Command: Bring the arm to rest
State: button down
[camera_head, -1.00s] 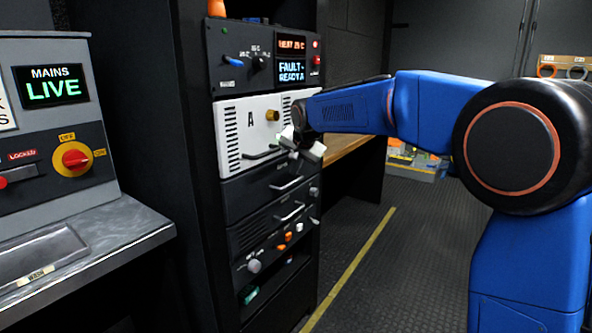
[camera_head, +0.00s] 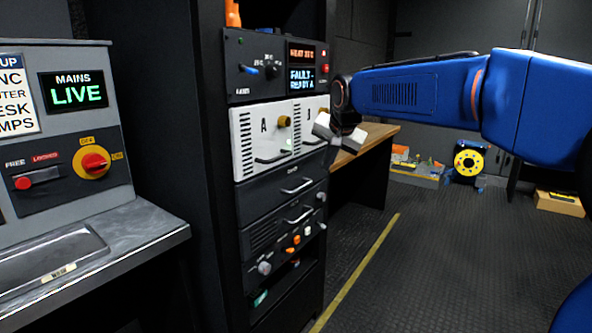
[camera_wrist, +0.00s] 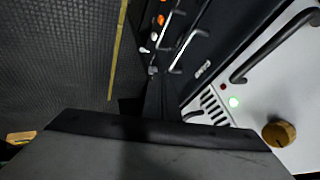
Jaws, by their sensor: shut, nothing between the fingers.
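My blue arm reaches in from the right in the head view. My gripper (camera_head: 340,142) is shut and empty. It hangs in the air in front of the right side of the rack, near the white panels. The white panel A (camera_head: 258,150) has a brass knob and a dark handle, and part of panel B (camera_head: 315,122) shows beside it. In the wrist view, a white panel (camera_wrist: 285,105) with a brass knob, a handle and a lit green lamp is on the right. A large grey shape fills the bottom of that view.
A grey console (camera_head: 65,150) with a red and yellow switch stands at left. A wooden desk (camera_head: 368,141) lies behind my gripper. A yellow cable reel (camera_head: 469,163) and a box (camera_head: 559,203) are on the floor at the back. The floor at right of the rack is open.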

jog(key=s+d+f+n, duration=0.1)
jog(key=s+d+f, duration=0.2)
jog(key=s+d, duration=0.8)
jog(key=s+d+f+n, duration=0.1)
jog(key=s+d+f, duration=0.1)
jog(key=s+f, duration=0.4)
jog(key=s+d+f+n+g+h, duration=0.1)
jog(key=s+d+f, duration=0.2)
jog(key=s, duration=1.1)
jog(key=s+d+f+n+g, duration=0.1)
jog(key=s+d+f+n, duration=0.1)
jog(key=s+f, duration=0.7)
jog(key=shift+s+d+f+h, duration=0.2)
jog(key=shift+s+d+h, duration=0.15)
jog(key=shift+s, duration=0.75)
